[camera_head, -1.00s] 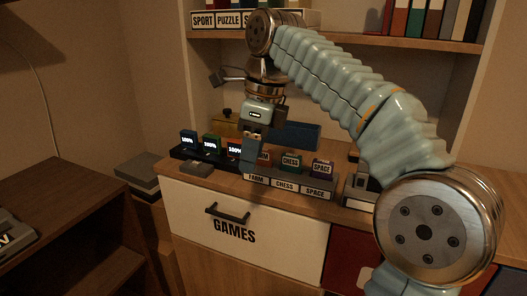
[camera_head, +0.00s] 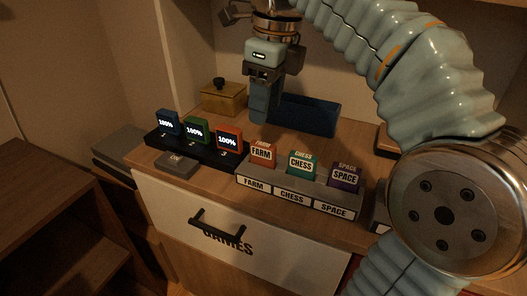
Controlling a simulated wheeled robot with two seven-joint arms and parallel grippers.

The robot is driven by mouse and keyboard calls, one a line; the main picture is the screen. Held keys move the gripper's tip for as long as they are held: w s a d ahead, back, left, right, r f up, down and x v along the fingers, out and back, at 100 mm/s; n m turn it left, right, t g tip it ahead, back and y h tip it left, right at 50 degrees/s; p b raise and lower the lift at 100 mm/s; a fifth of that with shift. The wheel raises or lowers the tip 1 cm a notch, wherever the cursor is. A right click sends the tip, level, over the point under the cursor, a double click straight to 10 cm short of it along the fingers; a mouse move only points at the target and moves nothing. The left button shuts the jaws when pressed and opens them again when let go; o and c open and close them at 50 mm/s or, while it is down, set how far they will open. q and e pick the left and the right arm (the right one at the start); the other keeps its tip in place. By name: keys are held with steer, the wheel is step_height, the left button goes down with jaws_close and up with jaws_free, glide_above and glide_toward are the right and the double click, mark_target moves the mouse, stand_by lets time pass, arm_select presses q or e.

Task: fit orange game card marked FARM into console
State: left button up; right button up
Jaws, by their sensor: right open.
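The orange game card marked FARM (camera_head: 262,154) stands upright in the left slot of a grey card holder (camera_head: 285,207), above its FARM label. My right gripper (camera_head: 261,119) is above and behind the card, fingers pointing down, open and apart from it. No card shows between its fingers. Three small devices with lit 100% screens, blue (camera_head: 167,124), green (camera_head: 196,132) and orange (camera_head: 228,142), stand in a black dock to the left. I cannot tell for sure which thing is the console. My left gripper is not in view.
A CHESS card (camera_head: 301,164) and a purple SPACE card (camera_head: 345,176) stand beside FARM. A small grey block (camera_head: 176,164) lies before the dock. A yellow box (camera_head: 223,99) and a blue bin (camera_head: 308,115) stand behind. The GAMES drawer (camera_head: 170,208) is below.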

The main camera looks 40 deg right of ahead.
mark_target(263, 144)
steer(key=f, duration=0.5)
steer(key=shift+w+a, duration=0.1)
steer(key=shift+w, duration=0.2)
steer(key=f, duration=0.5)
steer(key=shift+w+d+f, duration=0.15)
steer(key=shift+w+d, duration=0.1)
steer(key=shift+w, duration=0.05)
jaws_close()
steer(key=r, duration=0.4)
steer(key=shift+s+a, duration=0.2)
steer(key=shift+a, duration=0.05)
steer(key=s+a+r, duration=0.8)
steer(key=s+r, duration=0.1)
steer(key=s, duration=0.1)
steer(key=shift+a, duration=0.35)
